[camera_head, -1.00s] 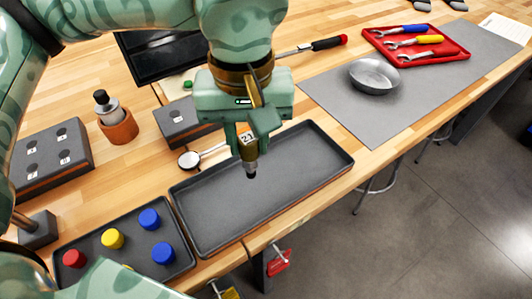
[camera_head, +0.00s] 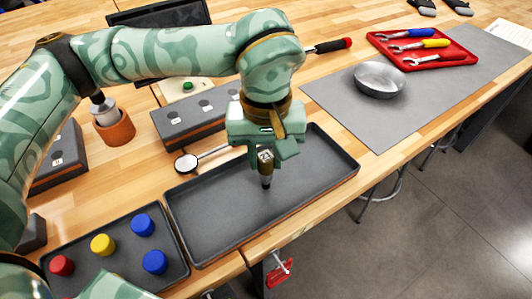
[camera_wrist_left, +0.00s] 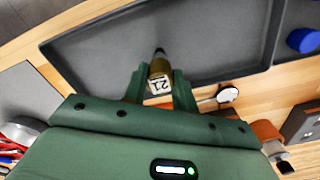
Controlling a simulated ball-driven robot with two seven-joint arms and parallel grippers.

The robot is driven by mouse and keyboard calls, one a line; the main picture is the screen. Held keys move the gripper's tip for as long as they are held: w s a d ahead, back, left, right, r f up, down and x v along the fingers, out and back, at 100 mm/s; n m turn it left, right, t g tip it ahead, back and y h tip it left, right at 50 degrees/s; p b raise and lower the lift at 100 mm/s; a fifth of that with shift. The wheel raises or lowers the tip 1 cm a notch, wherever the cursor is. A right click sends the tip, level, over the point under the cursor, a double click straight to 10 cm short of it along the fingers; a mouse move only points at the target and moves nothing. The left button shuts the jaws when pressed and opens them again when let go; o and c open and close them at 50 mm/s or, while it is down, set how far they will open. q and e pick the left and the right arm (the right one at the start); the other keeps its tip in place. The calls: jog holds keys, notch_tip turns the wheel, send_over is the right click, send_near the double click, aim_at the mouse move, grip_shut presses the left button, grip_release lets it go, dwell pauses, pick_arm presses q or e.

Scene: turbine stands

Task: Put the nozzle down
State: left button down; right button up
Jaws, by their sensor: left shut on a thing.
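The nozzle (camera_head: 266,168) is a small brass-coloured piece with a dark tip and a white number label. My left gripper (camera_head: 266,156) is shut on it and holds it upright, tip down, over the middle of the long empty dark grey tray (camera_head: 205,215). I cannot tell for sure whether the tip touches the tray floor. In the left wrist view the nozzle (camera_wrist_left: 158,68) sits between the two green fingers of the left gripper (camera_wrist_left: 158,84), with the tray (camera_wrist_left: 220,35) beyond it. My right gripper is not in view.
A tray with several coloured caps (camera_head: 142,224) stands left of the long tray. A round gauge (camera_head: 187,163) and a grey block with holes (camera_head: 195,118) lie behind it. A metal bowl (camera_head: 379,80) rests on a grey mat (camera_head: 365,120) at right, near a red wrench tray (camera_head: 420,58).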

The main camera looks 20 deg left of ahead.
pick_arm(q)
jog(key=c, duration=1.1)
grip_release()
jog(key=shift+f, duration=0.1)
notch_tip(320, 180, up, 12)
jog(key=p, duration=0.3)
jog(key=shift+w, duration=0.1)
